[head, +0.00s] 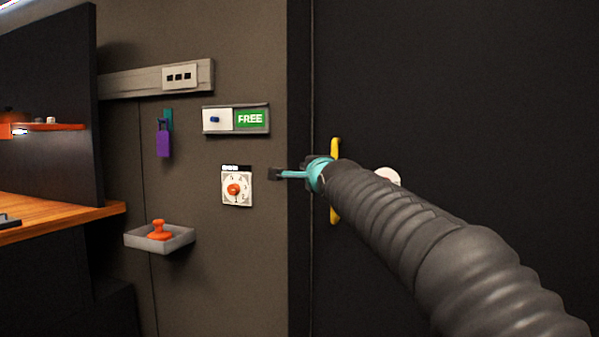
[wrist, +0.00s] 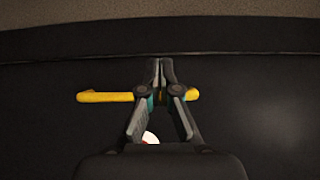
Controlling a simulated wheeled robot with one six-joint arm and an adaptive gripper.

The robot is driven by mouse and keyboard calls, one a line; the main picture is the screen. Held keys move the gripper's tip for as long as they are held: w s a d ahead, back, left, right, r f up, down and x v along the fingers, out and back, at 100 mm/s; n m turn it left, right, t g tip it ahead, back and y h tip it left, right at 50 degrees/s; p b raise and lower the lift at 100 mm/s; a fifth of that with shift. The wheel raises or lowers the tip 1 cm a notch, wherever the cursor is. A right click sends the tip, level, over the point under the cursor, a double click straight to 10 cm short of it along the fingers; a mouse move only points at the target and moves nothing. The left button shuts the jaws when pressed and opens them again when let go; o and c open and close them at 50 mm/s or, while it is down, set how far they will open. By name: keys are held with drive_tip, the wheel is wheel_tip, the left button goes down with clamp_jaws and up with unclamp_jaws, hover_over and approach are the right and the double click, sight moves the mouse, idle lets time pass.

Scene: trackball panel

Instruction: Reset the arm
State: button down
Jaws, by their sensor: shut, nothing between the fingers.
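My arm, in a ribbed dark sleeve, reaches in from the lower right of the head view. My gripper (head: 275,174) is at its end, with teal parts, in front of the edge between the grey-brown wall and a black panel. In the wrist view my gripper (wrist: 160,63) has its fingertips together, with nothing seen between them. A yellow bar handle (head: 335,148) on the black panel is partly hidden by my arm. The handle also shows behind the fingers in the wrist view (wrist: 105,97); I cannot tell whether they touch.
Left of my gripper, the wall holds an orange-knobbed dial (head: 234,189), a "FREE" sign (head: 250,119), a purple tag (head: 163,143), a socket strip (head: 130,85) and a tray (head: 185,243) with an orange stamp-like object (head: 160,231). A wooden counter (head: 60,215) is at far left.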

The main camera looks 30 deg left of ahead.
drive_tip(key=shift+s+a+b, duration=0.1)
drive_tip(key=shift+s+b, duration=0.95)
drive_tip(key=shift+s, duration=0.8)
wheel_tip(320, 180, down, 14)
drive_tip(key=d+n+g+h, duration=0.2)
drive_tip(key=n+g+h, duration=0.1)
drive_tip(key=n, duration=0.4)
drive_tip(key=s+d+f+n+g+h, duration=0.2)
drive_tip(key=s+d+f+n+h, duration=0.2)
drive_tip(key=d+f, duration=0.7)
drive_tip(key=s+d+f+g+h, duration=0.1)
drive_tip(key=s+d+f, duration=0.3)
drive_tip(key=s+d, duration=0.4)
drive_tip(key=s+d+f+m+g+h, duration=0.1)
drive_tip(key=s+d+f, duration=0.4)
drive_tip(key=d, duration=1.2)
drive_tip(key=s+d+f+h, duration=0.3)
drive_tip(key=s+d+f, duration=0.1)
drive_tip(key=s+d, duration=0.9)
drive_tip(key=shift+d+f+g, duration=0.15)
drive_tip(key=shift+g, duration=0.25)
